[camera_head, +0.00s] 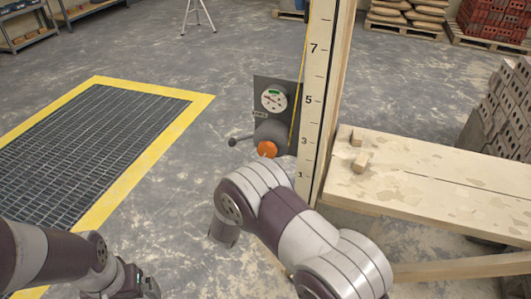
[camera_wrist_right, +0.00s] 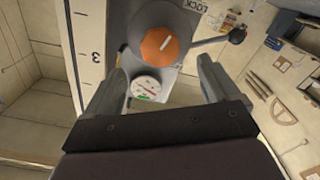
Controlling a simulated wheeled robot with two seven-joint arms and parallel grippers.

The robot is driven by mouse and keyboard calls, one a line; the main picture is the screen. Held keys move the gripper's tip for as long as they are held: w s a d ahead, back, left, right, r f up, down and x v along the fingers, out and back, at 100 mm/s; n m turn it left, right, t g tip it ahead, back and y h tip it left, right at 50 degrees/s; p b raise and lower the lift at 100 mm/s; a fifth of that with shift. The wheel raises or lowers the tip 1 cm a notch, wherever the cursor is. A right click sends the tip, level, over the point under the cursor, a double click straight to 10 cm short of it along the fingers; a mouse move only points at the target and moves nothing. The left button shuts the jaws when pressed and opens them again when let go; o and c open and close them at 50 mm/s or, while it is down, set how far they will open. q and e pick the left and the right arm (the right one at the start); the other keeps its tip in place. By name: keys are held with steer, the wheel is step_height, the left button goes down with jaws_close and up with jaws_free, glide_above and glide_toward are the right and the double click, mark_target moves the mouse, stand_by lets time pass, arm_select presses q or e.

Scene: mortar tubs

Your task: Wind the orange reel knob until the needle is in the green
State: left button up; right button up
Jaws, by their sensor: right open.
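The orange reel knob (camera_head: 267,148) sits on a grey housing low on the post, below a round white gauge (camera_head: 273,99). In the right wrist view the knob (camera_wrist_right: 159,45) has a pale line on its face, and the gauge (camera_wrist_right: 146,86) appears upside down with a green band. The needle is too small to read surely. My right gripper (camera_wrist_right: 162,66) is open and empty, with the knob just beyond and between its fingertips, apart from them. The right arm hides this gripper in the head view. My left gripper (camera_head: 133,284) is low at left; its fingers are unclear.
A lever with a black ball end (camera_head: 233,142) sticks out left of the knob. The numbered post (camera_head: 312,100) stands close at right, beside a wooden bench (camera_head: 430,180) with small blocks. A yellow-edged floor grate (camera_head: 152,185) lies left.

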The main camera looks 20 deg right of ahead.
mark_target(268, 149)
steer(key=x, duration=0.8)
steer(key=shift+b, duration=0.35)
steer(key=shift+s, duration=0.1)
steer(key=c, duration=1.1)
